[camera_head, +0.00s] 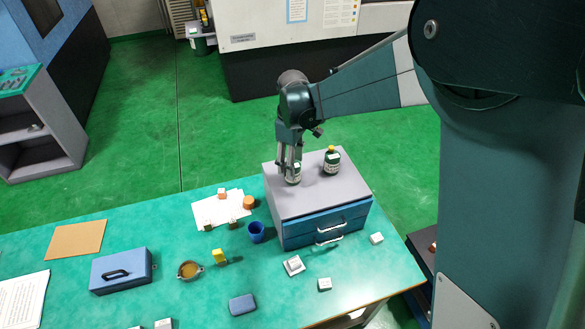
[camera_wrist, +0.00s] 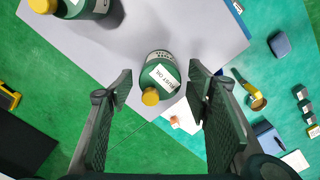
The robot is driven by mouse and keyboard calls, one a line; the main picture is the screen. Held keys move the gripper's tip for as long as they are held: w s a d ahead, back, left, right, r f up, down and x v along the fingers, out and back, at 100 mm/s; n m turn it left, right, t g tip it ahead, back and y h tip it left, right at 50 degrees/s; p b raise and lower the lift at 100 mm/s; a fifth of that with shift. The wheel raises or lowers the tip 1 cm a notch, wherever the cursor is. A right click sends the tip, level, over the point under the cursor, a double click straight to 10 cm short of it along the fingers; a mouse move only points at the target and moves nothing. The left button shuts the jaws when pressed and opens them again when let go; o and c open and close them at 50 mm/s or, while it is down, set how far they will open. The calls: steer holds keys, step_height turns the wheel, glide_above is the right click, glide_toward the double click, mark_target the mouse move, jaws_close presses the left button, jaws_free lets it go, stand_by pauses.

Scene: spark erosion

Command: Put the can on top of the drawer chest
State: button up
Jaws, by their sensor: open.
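A dark green can (camera_wrist: 160,75) with a white label and a yellow cap stands on the grey top of the drawer chest (camera_head: 308,195), near its back left; it also shows in the head view (camera_head: 293,180), partly hidden by my gripper. My gripper (camera_head: 289,170) points down at the can. In the wrist view its two fingers are open, one on each side of the can, with gaps visible between them and it. A second green container (camera_head: 331,162) with a yellow cap stands on the chest top to the right. The chest's blue drawers look shut.
The green table (camera_head: 200,290) holds a blue cup (camera_head: 256,232), a blue box with a handle (camera_head: 121,271), a round brown-filled dish (camera_head: 190,270), a yellow item (camera_head: 219,256), white paper (camera_head: 208,212) and small blocks. The front of the chest top is clear.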

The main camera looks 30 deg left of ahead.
step_height(320, 180, up, 9)
stand_by(0.4)
stand_by(0.6)
steer(key=s+d+r+m+t, duration=0.1)
steer(key=d+r+m, duration=0.25)
steer(key=d, duration=0.65)
steer(key=s+d+r+m+t+y, duration=0.15)
steer(key=d+r, duration=0.25)
steer(key=d, duration=0.7)
steer(key=d+r+m+t, duration=0.1)
steer(key=d+r+m, duration=0.25)
steer(key=d, duration=0.65)
steer(key=s+d+f+m+t, duration=0.1)
steer(key=s+d+m, duration=0.3)
steer(key=s+d, duration=0.4)
steer(key=s+d+f+m+t+h, duration=0.1)
steer(key=s+d+m+t, duration=0.1)
steer(key=s+d+m, duration=0.3)
steer(key=s+d, duration=0.4)
steer(key=d, duration=0.7)
steer(key=shift+d+f+t, duration=0.2)
steer(key=shift+d+t, duration=0.1)
steer(key=shift+t, duration=0.05)
